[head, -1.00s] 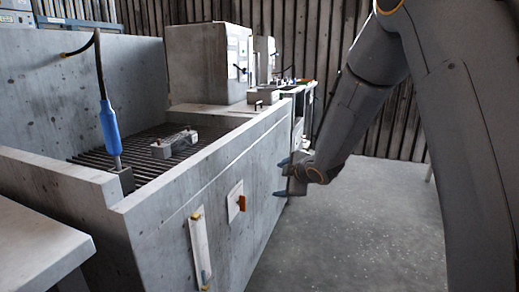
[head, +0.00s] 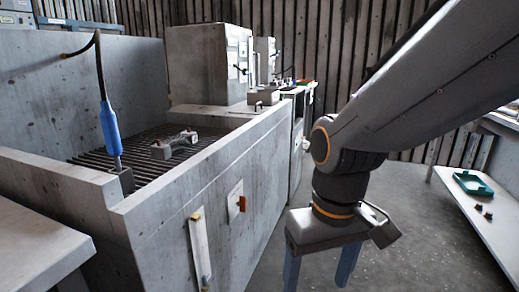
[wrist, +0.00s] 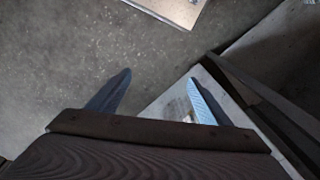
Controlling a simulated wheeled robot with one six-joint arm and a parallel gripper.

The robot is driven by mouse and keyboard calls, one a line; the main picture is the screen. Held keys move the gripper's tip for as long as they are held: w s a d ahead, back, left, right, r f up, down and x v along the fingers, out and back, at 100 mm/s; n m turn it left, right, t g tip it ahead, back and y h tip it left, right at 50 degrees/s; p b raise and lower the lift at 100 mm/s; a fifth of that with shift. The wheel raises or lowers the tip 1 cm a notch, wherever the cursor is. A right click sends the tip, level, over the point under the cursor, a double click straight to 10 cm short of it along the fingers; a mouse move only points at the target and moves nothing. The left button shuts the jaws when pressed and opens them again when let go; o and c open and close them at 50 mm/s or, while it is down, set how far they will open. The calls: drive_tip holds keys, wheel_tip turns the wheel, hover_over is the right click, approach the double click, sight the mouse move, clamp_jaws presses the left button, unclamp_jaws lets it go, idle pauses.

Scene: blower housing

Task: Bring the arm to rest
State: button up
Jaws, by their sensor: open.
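My gripper (head: 320,268) hangs fingers-down in the head view, in front of the grey concrete housing (head: 190,220) and to the right of its front wall. Its two blue-grey fingers are apart with nothing between them, and their tips run near the lower edge of the picture. In the wrist view my gripper (wrist: 155,95) also shows open and empty above the grey floor (wrist: 60,60). My arm reaches down to it from the upper right of the head view.
A blue-handled tool (head: 110,130) stands at the housing's left corner. A grey metal part (head: 174,144) lies on the slatted grate (head: 80,158). A bench (head: 490,215) at right holds a green tray (head: 473,184) and small dark pieces. Floor between housing and bench is clear.

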drive_tip(key=s+d+r+m+p, duration=0.1)
drive_tip(key=d+r+m+p, duration=0.2)
drive_tip(key=d+r+p, duration=0.6)
drive_tip(key=r+p, duration=0.1)
drive_tip(key=p, duration=0.8)
drive_tip(key=shift+s+d+r, duration=0.15)
drive_tip(key=shift+s, duration=0.2)
